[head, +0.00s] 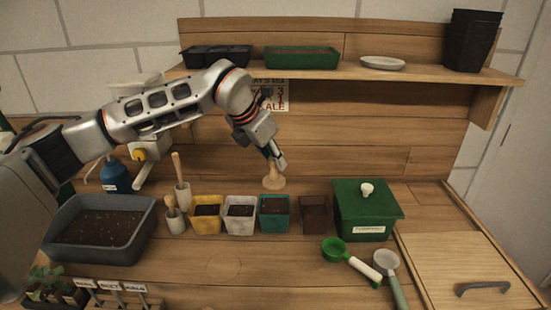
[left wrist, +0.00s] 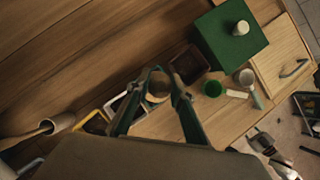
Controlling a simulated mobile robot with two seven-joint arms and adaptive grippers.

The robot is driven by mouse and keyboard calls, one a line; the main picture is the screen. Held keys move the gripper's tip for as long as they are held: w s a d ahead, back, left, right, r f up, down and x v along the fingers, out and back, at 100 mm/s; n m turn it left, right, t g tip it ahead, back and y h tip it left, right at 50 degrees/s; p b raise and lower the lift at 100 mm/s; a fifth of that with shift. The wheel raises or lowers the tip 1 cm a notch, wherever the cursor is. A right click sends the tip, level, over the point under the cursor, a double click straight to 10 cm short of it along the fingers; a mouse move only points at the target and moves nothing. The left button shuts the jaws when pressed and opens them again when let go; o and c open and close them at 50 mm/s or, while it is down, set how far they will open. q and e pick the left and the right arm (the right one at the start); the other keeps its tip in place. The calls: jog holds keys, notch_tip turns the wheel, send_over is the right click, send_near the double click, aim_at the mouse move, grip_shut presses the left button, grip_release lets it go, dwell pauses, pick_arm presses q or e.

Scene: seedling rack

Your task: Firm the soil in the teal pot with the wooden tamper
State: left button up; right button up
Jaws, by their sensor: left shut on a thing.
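My left gripper (head: 276,160) is shut on the wooden tamper (head: 273,182). It holds the tamper upright with its round pale foot just above and behind the teal pot (head: 274,226). A gap shows between the foot and the dark soil (head: 273,207) in the pot. In the left wrist view, the fingers (left wrist: 160,82) close around the tamper (left wrist: 158,97), which hides most of the teal pot there. My right gripper does not show clearly in either view.
A yellow pot (head: 206,227) and a white pot (head: 239,227) stand left of the teal pot, a brown pot (head: 315,225) right. Beyond are a green lidded box (head: 363,222) and scoops (head: 350,259). A grey soil tray (head: 98,258) is left. The shelf (head: 225,72) overhangs behind.

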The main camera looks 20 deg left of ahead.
aim_at(274, 178)
pick_arm(q)
jog(key=shift+f+b, duration=1.7)
jog(key=shift+f, duration=1.1)
jog(key=shift+f+b, duration=0.4)
jog(key=shift+f, duration=0.55)
jog(key=shift+f+b, duration=0.4)
jog(key=shift+f, duration=0.7)
jog(key=shift+r, duration=0.15)
jog(key=shift+r+p, duration=1.65)
jog(key=shift+r, duration=0.8)
jog(key=shift+r+p, duration=1.35)
jog(key=shift+r, duration=0.9)
